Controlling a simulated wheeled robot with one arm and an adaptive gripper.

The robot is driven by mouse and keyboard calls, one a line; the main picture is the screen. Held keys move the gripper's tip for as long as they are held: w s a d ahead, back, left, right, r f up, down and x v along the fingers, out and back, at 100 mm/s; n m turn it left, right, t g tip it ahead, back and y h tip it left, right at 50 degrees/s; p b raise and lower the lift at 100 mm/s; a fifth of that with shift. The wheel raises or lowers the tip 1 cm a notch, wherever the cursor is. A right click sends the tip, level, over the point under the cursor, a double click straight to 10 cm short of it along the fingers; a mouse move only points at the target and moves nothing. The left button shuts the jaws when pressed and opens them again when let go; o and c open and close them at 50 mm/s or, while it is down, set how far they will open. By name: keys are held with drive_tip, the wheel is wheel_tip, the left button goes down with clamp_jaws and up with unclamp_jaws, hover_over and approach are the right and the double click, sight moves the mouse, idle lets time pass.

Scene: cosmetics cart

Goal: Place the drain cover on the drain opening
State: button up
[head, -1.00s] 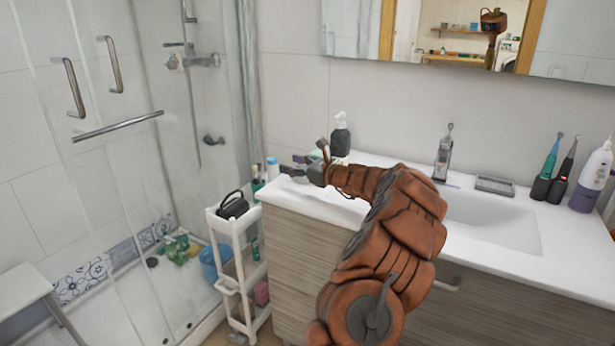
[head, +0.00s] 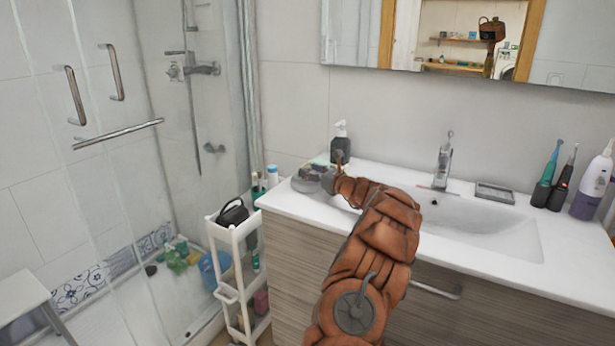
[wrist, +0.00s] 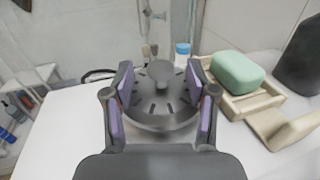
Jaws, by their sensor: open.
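The drain cover, a round grey disc with slots and a central knob (wrist: 160,92), lies near the left end of the white counter in the wrist view. My gripper (wrist: 161,97) is open, with its purple-padded fingers on either side of the disc. Whether the pads touch it I cannot tell. In the head view my gripper (head: 312,178) is low over the counter's left end, and the cover is hard to make out there. The sink basin (head: 495,222) is to the right; I cannot clearly make out the drain opening.
A green soap (wrist: 237,72) on a beige dish (wrist: 245,103) sits just right of the cover. A dark dispenser (head: 340,145) stands behind my gripper. The faucet (head: 443,160) is at the sink's back. A white cart (head: 232,262) stands left of the cabinet.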

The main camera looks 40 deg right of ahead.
drive_tip(key=shift+w, duration=0.8)
clamp_jaws()
